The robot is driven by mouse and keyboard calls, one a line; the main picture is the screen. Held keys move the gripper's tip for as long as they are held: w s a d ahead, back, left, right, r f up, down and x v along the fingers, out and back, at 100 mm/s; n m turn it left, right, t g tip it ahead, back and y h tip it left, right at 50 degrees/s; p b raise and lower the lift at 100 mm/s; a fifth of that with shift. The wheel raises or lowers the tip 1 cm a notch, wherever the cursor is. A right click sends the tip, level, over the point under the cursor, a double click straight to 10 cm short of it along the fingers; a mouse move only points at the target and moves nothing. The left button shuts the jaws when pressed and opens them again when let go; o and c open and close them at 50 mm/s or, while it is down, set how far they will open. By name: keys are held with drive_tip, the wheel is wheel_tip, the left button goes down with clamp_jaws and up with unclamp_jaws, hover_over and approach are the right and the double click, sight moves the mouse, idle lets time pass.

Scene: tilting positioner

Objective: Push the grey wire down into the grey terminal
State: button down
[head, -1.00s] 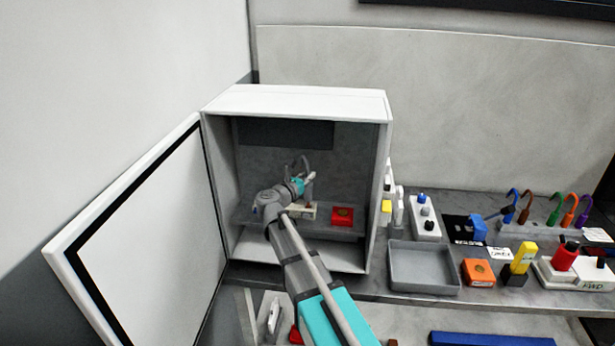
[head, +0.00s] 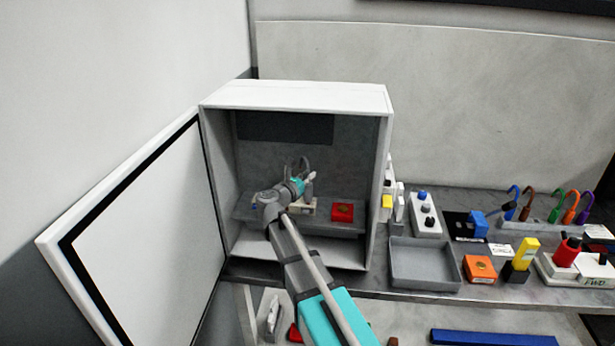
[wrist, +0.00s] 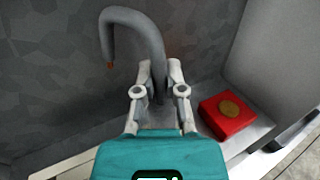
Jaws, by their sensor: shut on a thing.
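The grey wire (wrist: 150,33) is a thick hooked cable in the wrist view. It arches up and to the left, and a small copper end shows at its free tip. My gripper (wrist: 160,75) is shut on the lower, straight part of this wire. In the head view my gripper (head: 309,178) is inside the open white cabinet, and the wire (head: 301,160) arches above it. A cream terminal block (head: 303,209) sits on the cabinet shelf just below. The grey terminal cannot be made out, and the wire's lower end is hidden behind my gripper.
A red block with a round yellowish top (wrist: 230,112) stands on the shelf right of my gripper. The white cabinet (head: 295,98) encloses my arm's end, its door (head: 140,235) open to the left. A grey tray (head: 425,281) and coloured wires (head: 555,205) are on the bench right.

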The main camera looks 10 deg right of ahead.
drive_tip(key=shift+a+f+b, duration=0.1)
drive_tip(key=shift+f+b, duration=0.25)
drive_tip(key=shift+f, duration=0.1)
drive_tip(key=c, duration=0.6)
unclamp_jaws()
drive_tip(key=shift+c, duration=0.2)
drive_tip(key=v, duration=1.2)
drive_tip(key=shift+r, duration=0.2)
